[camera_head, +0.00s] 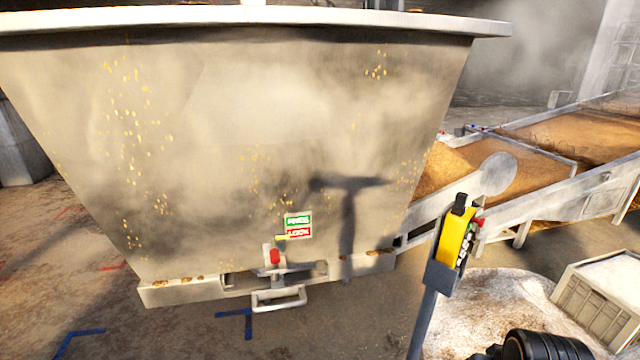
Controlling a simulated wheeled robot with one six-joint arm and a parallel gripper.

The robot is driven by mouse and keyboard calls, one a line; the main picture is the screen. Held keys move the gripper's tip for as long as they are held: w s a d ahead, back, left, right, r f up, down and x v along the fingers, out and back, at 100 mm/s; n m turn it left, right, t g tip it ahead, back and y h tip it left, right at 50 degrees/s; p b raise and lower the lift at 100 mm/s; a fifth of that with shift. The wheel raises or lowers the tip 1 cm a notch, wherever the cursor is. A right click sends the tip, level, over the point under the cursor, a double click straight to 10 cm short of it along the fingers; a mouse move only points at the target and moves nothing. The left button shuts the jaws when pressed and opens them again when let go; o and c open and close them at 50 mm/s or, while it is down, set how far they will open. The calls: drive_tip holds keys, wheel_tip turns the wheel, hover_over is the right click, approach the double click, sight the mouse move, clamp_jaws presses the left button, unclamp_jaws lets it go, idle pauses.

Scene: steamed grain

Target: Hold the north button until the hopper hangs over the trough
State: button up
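The hopper (240,130) is a large grey tapered bin with a pale rim, dusted with yellow grains. It fills the left and middle of the view and has a red knob (275,256) and a handle low on its front. A long metal trough (560,200) with brown grain in it lies to the right, its near end partly behind the hopper. A yellow button pendant (455,236) sits in a grey holder on a post in front. Its button labels are too small to read. My gripper's fingers are not visible; a black ribbed part, probably mine, shows at the bottom right.
A grey crate (602,318) with pale contents stands at the right. A pale heap (500,300) lies on the floor behind the post. Blue marks (240,318) are on the floor below the hopper. Steam or dust hangs at the back.

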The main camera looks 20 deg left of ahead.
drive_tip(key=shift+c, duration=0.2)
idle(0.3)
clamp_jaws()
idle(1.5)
